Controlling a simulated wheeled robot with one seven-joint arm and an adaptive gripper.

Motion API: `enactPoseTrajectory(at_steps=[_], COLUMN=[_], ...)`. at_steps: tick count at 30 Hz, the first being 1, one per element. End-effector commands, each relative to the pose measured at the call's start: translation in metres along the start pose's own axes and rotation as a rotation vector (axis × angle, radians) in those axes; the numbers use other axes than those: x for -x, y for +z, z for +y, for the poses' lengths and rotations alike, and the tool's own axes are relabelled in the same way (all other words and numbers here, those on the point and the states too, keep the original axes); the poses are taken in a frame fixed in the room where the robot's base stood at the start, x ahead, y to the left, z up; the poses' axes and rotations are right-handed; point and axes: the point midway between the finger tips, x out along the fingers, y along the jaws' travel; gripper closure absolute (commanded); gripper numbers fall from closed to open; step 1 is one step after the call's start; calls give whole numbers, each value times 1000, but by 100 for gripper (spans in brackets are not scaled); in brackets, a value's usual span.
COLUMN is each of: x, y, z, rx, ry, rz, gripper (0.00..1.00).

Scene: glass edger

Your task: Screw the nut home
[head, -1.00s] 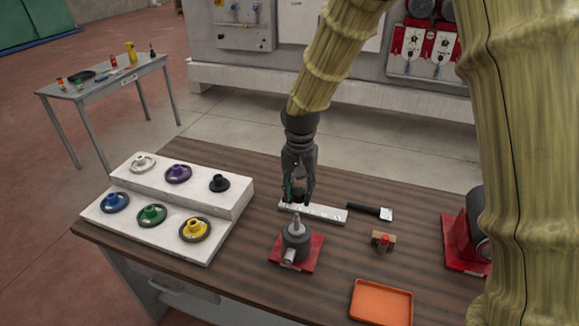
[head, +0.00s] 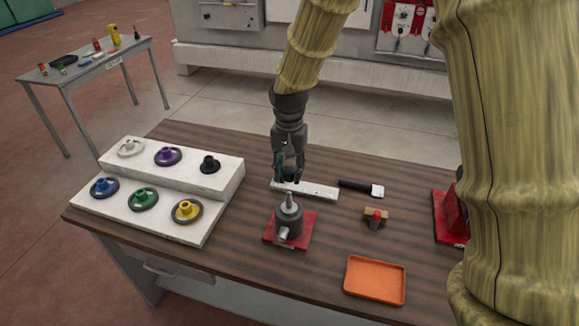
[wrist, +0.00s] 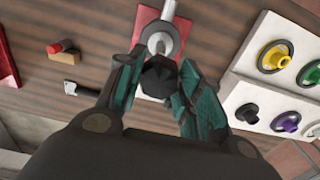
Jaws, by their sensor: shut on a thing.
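My gripper (head: 287,177) is shut on a dark nut (wrist: 159,75), which shows between the teal-lined fingertips in the wrist view. In the head view the nut is small and dark against the fingers. A grey spindle unit (head: 289,225) with a pale upright tip stands on a red base plate (head: 305,233). The gripper looks to be just above and behind the tip in the head view. In the wrist view the spindle (wrist: 161,40) lies beyond the nut, partly hidden by it. I cannot tell whether nut and tip touch.
A white stepped rack (head: 222,200) with several coloured flanged wheels stands at the left. A pale bar (head: 318,192), a black-handled brush (head: 360,187), a small red-topped block (head: 376,217) and an orange tray (head: 375,280) lie to the right. The front middle of the bench is clear.

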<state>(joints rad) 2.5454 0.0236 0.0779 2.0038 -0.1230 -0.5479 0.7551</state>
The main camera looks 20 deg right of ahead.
Motion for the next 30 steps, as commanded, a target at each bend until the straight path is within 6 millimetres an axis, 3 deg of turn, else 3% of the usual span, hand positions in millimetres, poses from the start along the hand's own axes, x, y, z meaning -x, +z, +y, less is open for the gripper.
enactPoseTrajectory(at_steps=[15,30], x=[-39,-44], y=[1,0], z=[0,-1], rx=[1,1], ry=[1,0], rz=[-1,0], gripper=[89,89])
